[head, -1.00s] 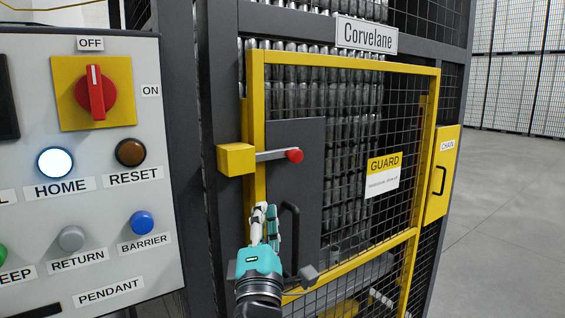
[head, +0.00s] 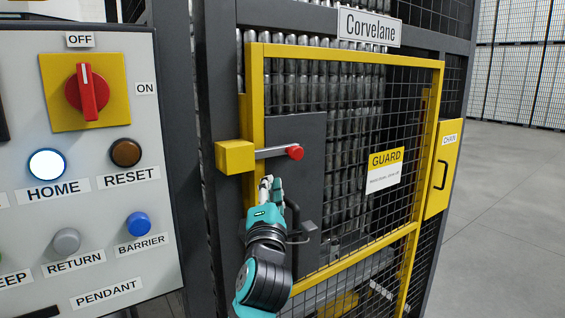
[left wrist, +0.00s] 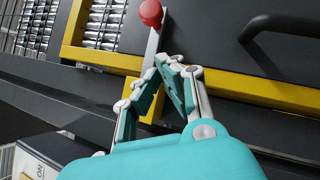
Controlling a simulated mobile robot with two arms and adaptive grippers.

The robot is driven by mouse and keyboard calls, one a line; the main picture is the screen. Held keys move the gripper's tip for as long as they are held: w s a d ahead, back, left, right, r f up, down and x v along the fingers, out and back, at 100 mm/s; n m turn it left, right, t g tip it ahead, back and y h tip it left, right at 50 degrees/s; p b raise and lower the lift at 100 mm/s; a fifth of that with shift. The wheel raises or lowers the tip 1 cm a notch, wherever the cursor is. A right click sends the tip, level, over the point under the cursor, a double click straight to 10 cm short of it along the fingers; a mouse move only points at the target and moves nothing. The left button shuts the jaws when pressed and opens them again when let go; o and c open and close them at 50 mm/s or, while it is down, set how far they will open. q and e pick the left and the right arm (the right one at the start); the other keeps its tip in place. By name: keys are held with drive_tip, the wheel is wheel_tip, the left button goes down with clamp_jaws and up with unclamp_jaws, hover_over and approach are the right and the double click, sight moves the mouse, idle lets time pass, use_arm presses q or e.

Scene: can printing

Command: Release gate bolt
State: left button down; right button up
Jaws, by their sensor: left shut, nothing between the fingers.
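The gate bolt is a grey lever (head: 272,152) with a red knob (head: 295,152), coming out of a yellow block (head: 235,157) on the guard gate's left post. The lever lies about level, with the knob to the right. My left gripper (head: 267,182) is shut and empty, just below the lever in the head view. In the left wrist view the gripper (left wrist: 172,62) has its fingertips together close to the lever (left wrist: 152,48), with the red knob (left wrist: 151,13) beyond. I cannot tell whether the fingertips touch the lever. My right gripper is not in view.
The yellow-framed mesh gate (head: 440,90) carries a GUARD sign (head: 385,162) and a dark handle (head: 292,215) behind my gripper. A control panel (head: 95,200) stands at the left. A yellow CHAIN box (head: 443,170) is at the right. Open floor (head: 510,200) lies further right.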

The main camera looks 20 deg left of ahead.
sight(283, 151)
use_arm(q)
drive_tip(key=w, duration=0.1)
drive_tip(key=w+r, duration=0.1)
drive_tip(key=w, duration=0.1)
drive_tip(key=w+r+p, duration=0.1)
drive_tip(key=w, duration=0.1)
drive_tip(key=shift+d+r, duration=0.15)
drive_tip(key=shift+d, duration=0.1)
drive_tip(key=shift+w+d+r, duration=0.2)
drive_tip(key=shift+w+d, duration=0.05)
drive_tip(key=shift+w, duration=0.15)
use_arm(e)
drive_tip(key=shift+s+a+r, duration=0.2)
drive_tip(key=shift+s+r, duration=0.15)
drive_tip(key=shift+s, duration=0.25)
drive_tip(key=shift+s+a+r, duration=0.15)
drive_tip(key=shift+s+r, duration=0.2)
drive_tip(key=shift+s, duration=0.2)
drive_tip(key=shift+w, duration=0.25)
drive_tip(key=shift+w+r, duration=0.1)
